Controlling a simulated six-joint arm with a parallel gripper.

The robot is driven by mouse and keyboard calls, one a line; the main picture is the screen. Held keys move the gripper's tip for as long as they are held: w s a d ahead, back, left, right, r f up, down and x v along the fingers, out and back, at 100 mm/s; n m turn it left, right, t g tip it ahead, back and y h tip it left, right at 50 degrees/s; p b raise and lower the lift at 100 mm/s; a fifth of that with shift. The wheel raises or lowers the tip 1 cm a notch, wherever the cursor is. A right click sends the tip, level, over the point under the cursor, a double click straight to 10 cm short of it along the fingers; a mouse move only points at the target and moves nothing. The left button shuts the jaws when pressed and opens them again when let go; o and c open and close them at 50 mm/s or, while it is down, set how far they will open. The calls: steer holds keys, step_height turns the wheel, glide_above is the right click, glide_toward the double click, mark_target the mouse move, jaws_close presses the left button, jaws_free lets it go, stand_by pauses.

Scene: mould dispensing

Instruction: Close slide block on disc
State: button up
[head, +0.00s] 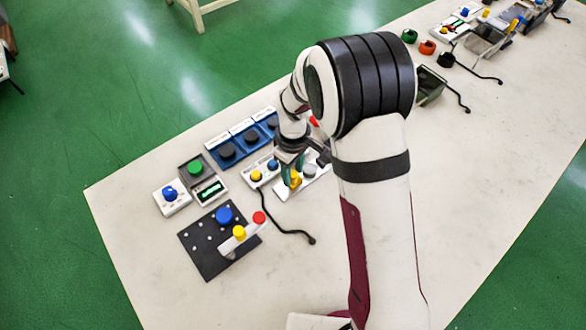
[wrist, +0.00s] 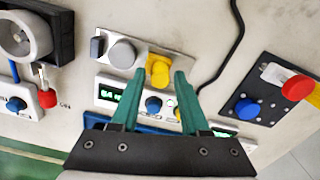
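A pale metal plate (wrist: 186,65) carries a round grey disc (wrist: 121,54) and a yellow block (wrist: 158,70) on its right part. The yellow block, which I take as the slide block, stands apart from the disc. My gripper (wrist: 159,76) has green fingers, spread open, with the yellow block between their tips in the wrist view. I cannot tell whether either finger touches it. In the head view the yellow block (head: 295,180) and the disc (head: 309,170) show below my gripper (head: 290,172), which partly hides the plate.
A white box with a blue knob (wrist: 153,104) and a display lies close beside the plate. A black board (head: 206,254) with blue, yellow and red knobs stands nearby, with a black cable (head: 295,232) on the table.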

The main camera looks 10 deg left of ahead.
jaws_close()
steer(key=shift+w+d, duration=1)
steer(key=shift+o, duration=1.6)
jaws_free()
steer(key=shift+r, duration=0.15)
step_height(320, 180, up, 16)
steer(key=shift+f, duration=0.2)
